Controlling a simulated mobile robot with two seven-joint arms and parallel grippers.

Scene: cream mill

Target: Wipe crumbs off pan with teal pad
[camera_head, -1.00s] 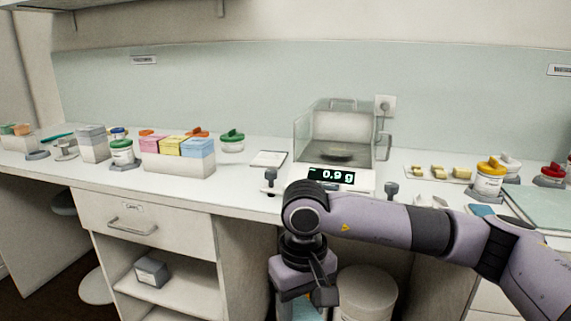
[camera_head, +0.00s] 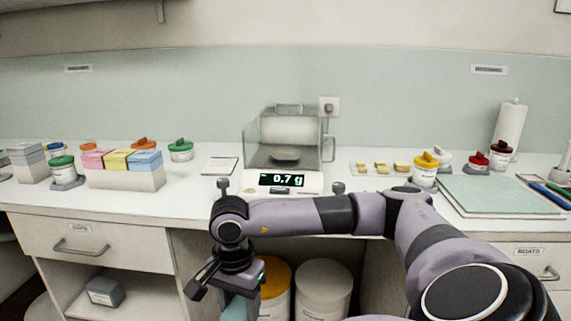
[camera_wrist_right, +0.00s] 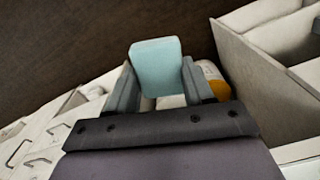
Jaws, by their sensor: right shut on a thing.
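The pan (camera_head: 285,155) is a small dark disc inside the glass-walled balance (camera_head: 291,181) at the middle of the counter. The balance display reads 0.7 g. Crumbs are too small to make out. My right gripper (camera_head: 228,293) points down in front of the counter's edge, below and to the left of the balance. It is shut on the teal pad (camera_head: 238,309). In the right wrist view the pad (camera_wrist_right: 156,62) stands up between the two fingers. The pad is well apart from the pan. My left gripper is not in view.
Two lidded tubs (camera_head: 322,291) stand under the counter near my right gripper. Small yellow blocks (camera_head: 380,166) and lidded jars (camera_head: 424,170) are right of the balance. Colored boxes (camera_head: 125,175) stand left. The balance's glass walls surround the pan.

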